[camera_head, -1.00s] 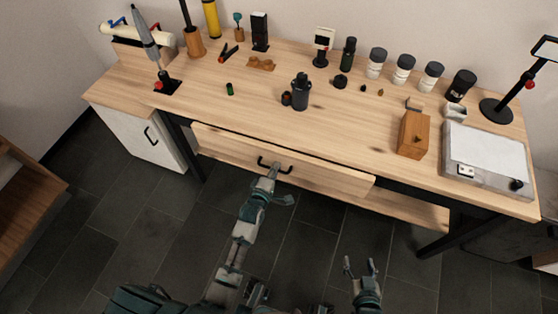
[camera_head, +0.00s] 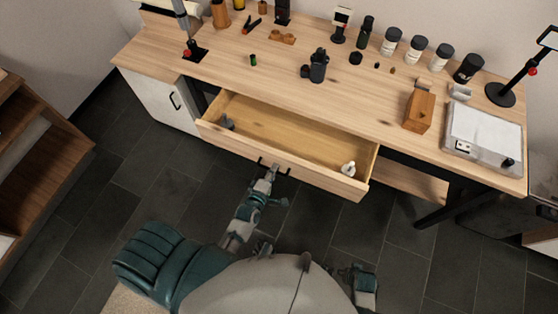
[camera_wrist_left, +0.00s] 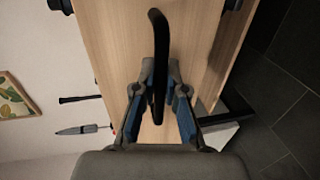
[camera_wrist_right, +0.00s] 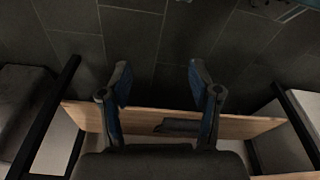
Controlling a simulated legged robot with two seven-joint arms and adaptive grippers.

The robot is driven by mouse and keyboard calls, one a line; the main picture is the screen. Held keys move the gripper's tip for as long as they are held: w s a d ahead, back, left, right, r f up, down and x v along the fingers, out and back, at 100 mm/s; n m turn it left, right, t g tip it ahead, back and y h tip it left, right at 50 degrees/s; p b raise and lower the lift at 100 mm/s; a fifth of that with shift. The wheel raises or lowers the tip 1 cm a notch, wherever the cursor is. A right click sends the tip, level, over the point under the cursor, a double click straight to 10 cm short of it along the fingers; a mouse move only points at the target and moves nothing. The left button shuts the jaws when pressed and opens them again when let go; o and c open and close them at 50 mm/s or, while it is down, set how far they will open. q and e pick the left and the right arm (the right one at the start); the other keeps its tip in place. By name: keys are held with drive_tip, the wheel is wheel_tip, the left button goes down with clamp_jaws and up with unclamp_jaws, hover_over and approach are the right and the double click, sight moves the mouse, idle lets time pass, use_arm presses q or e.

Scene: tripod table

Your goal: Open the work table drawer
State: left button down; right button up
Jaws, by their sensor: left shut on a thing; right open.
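The work table (camera_head: 340,100) has a wide wooden drawer (camera_head: 290,135) that stands pulled out, its inside showing. A dark object lies in its left end and a small white object (camera_head: 348,168) in its right end. The black handle (camera_head: 284,170) is on the drawer front. My left gripper (camera_head: 272,172) is shut on the handle. In the left wrist view the black handle (camera_wrist_left: 158,60) passes between the fingers (camera_wrist_left: 160,95). My right gripper (camera_wrist_right: 160,85) is open and empty, pointed at floor and wood below the table. In the head view its fingers are hard to make out.
On the table top stand a black bottle (camera_head: 318,65), a wooden block (camera_head: 419,110), several jars (camera_head: 416,52), a grey-white device (camera_head: 480,135) and a lamp (camera_head: 515,85). Wooden steps (camera_head: 45,150) stand at the left. Dark tiled floor (camera_head: 150,190) is free before the table.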

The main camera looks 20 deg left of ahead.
use_arm(q)
drive_tip(key=shift+s+a+p, duration=0.2)
drive_tip(key=shift+s+a, duration=0.1)
drive_tip(key=shift+s, duration=0.45)
drive_tip(key=shift+s+a+p, duration=0.2)
drive_tip(key=shift+s+a, duration=0.05)
drive_tip(key=shift+s, duration=0.45)
use_arm(e)
drive_tip(key=shift+s+f, duration=0.2)
drive_tip(key=shift+f, duration=0.6)
drive_tip(key=shift+s+f, duration=0.2)
drive_tip(key=shift+f, duration=0.6)
drive_tip(key=shift+d, duration=0.1)
use_arm(q)
drive_tip(key=c, duration=1.2)
unclamp_jaws()
drive_tip(key=v, duration=1.1)
drive_tip(key=shift+s+a, duration=0.4)
use_arm(e)
drive_tip(key=shift+a+r, duration=0.1)
drive_tip(key=shift+a, duration=0.2)
use_arm(q)
drive_tip(key=shift+d, duration=0.3)
use_arm(e)
drive_tip(key=shift+d, duration=0.25)
use_arm(q)
drive_tip(key=shift+f, duration=0.15)
